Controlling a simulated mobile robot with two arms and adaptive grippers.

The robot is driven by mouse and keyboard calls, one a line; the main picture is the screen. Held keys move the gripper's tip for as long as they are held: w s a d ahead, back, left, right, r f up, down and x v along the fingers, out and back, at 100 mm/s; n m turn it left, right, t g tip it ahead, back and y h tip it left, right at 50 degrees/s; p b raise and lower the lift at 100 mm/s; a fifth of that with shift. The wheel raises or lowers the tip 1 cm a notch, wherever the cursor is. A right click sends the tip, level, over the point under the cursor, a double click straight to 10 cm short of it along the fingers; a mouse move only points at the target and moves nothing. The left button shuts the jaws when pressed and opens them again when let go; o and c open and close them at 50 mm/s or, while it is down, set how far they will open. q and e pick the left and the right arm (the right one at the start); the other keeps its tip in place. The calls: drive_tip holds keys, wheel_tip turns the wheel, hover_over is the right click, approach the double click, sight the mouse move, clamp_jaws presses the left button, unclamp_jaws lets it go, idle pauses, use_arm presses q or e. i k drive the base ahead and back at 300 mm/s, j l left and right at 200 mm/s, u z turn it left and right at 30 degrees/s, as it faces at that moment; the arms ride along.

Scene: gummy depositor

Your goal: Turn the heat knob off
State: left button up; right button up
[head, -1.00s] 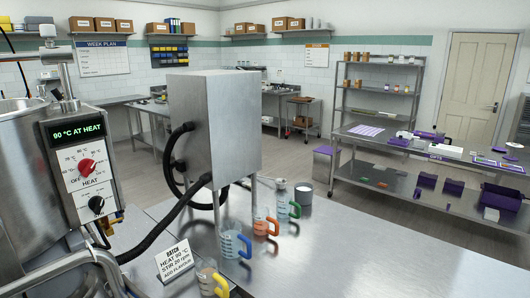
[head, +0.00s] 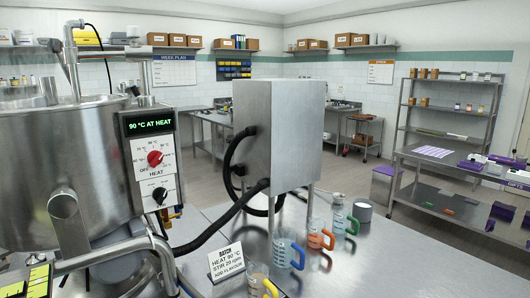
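The heat knob (head: 155,158) is a red round knob on the white panel (head: 152,173) at the front of the steel kettle (head: 85,170), left of centre in the head view. Temperature marks and the word OFF ring it, with HEAT printed below. Its exact pointer direction is too small to tell. The display (head: 149,123) above it reads "90 °C AT HEAT" in green. A black knob (head: 159,195) sits lower on the same panel. I cannot make out either gripper in the head view, and nothing is seen touching the heat knob.
A steel box on legs (head: 280,130) stands right of the kettle, joined by a black hose (head: 215,230). A batch card (head: 226,262) and jugs with coloured handles (head: 287,249) stand on the steel table (head: 400,255). A pipe (head: 115,252) crosses below the panel.

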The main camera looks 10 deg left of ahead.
sight(155, 157)
drive_tip(key=u, duration=1.45)
